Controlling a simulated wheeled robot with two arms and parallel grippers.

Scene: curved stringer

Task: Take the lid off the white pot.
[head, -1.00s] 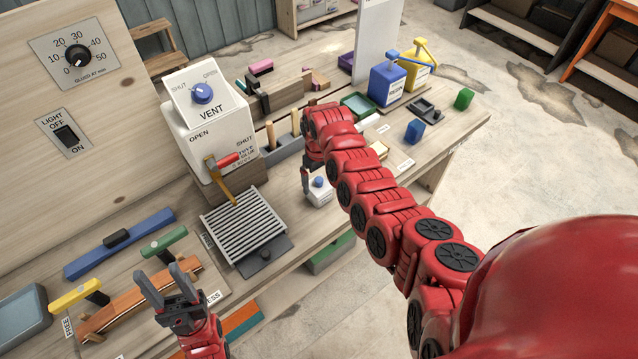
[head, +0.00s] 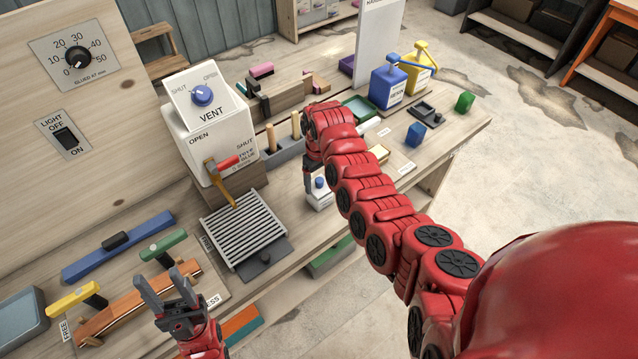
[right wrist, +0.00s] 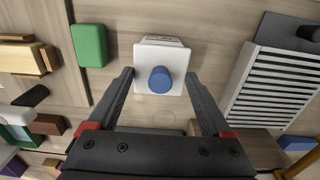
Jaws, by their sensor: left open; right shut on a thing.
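The white pot (head: 320,200) is small and square and stands near the bench's front edge. Its white lid with a blue knob (right wrist: 160,79) is seen from above in the right wrist view. My right gripper (right wrist: 160,78) reaches down over it, its two fingers at the lid's opposite sides and the knob between them. It is shut on the lid; the exact contact with lid or pot body is hard to see. In the head view my right arm partly hides the pot. My left gripper (head: 165,296) is open and empty above the bench's lower left.
A slatted grate (head: 243,230) lies left of the pot, below the white VENT box (head: 210,120). Blue (head: 387,85) and yellow (head: 421,70) bottles stand farther back. In the right wrist view a green block (right wrist: 89,45) lies beside the pot.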

